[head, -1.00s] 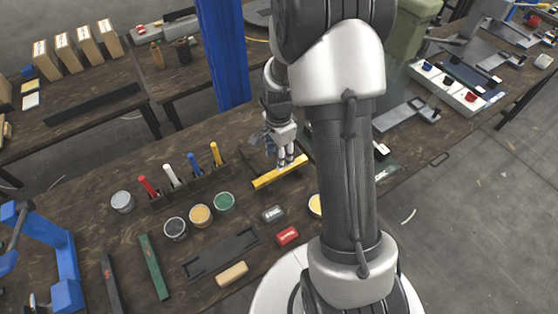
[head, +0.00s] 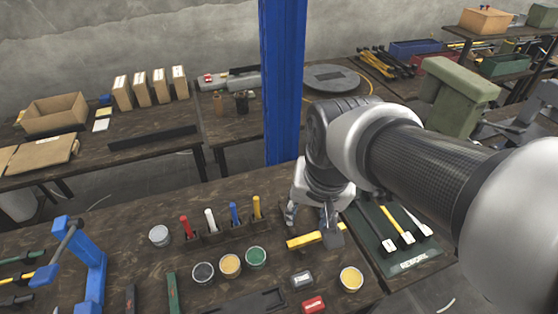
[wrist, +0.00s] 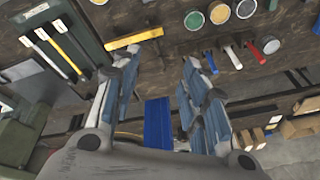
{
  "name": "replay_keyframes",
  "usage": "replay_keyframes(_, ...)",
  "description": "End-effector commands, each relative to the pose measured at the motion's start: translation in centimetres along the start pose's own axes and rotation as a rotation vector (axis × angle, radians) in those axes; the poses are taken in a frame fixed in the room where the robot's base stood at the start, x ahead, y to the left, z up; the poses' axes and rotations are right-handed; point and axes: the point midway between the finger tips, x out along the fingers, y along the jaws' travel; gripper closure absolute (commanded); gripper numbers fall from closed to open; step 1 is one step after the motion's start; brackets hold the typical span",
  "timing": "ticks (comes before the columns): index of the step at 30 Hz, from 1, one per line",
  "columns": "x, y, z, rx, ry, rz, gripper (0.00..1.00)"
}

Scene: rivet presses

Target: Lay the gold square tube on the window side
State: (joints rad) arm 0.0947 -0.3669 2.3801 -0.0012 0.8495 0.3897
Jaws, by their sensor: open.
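The gold square tube is most likely the yellow bar (head: 306,241) lying on the dark workbench, right of the colored markers. It also shows in the wrist view (wrist: 133,39), near the left finger's tip. My gripper (head: 312,214) is open and empty, just behind and above the bar in the head view. Its spread fingers show in the wrist view (wrist: 157,75), with nothing held between them. A finger or plate covers part of the bar's right end in the head view. No window shows, so I cannot tell which side is the window side.
A green REWORK board (head: 412,262) with tagged bars lies right of the yellow bar. A rack (head: 223,232) of markers stands left, with open paint tins (head: 230,264) in front. A blue post (head: 283,80) rises behind the bench. A blue press (head: 88,262) stands far left.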

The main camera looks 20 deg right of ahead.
Motion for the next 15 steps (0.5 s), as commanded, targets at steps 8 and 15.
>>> replay_keyframes(8,-3.8,0.6,6.2,-0.405,0.105,-0.051,0.59)
replay_keyframes(15,-4.1,0.9,7.2,-0.481,0.122,-0.056,0.59)
